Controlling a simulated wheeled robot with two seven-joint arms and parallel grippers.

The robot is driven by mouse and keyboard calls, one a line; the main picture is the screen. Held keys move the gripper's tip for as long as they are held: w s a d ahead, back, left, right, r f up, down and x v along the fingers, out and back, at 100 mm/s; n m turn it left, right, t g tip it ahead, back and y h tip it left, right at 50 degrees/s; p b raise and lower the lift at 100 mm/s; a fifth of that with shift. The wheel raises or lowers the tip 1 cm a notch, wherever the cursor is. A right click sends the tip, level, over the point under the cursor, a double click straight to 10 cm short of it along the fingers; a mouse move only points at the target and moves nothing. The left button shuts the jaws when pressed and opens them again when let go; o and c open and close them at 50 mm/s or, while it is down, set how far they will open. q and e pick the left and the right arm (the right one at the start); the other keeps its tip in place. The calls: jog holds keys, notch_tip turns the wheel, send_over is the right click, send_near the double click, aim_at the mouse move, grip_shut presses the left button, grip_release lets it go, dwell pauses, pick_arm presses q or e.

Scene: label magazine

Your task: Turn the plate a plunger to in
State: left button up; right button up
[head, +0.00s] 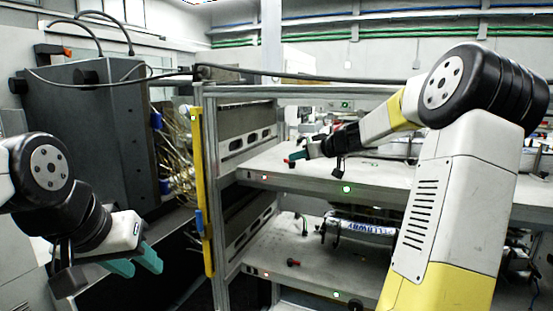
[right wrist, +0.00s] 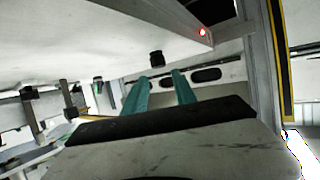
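My right gripper (head: 298,156) reaches over the upper shelf in the head view. In the right wrist view its two teal fingers (right wrist: 160,78) stand apart with nothing between them. A short black knob (right wrist: 157,57), perhaps the plunger, shows just beyond the fingertips and roughly in line with the gap. It looks apart from both fingers. I cannot tell whether it is in or out, and no plate letter is readable. In the head view, my left gripper (head: 143,266) is open and empty at the lower left, away from the shelves.
The upper shelf's front rail (head: 310,184) carries red and green lights; a red light (right wrist: 203,32) also shows in the right wrist view. A yellow upright strip (head: 202,190) and grey cabinet (head: 90,125) stand left.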

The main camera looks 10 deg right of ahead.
aim_at(289, 163)
jog(key=x, duration=0.5)
grip_shut()
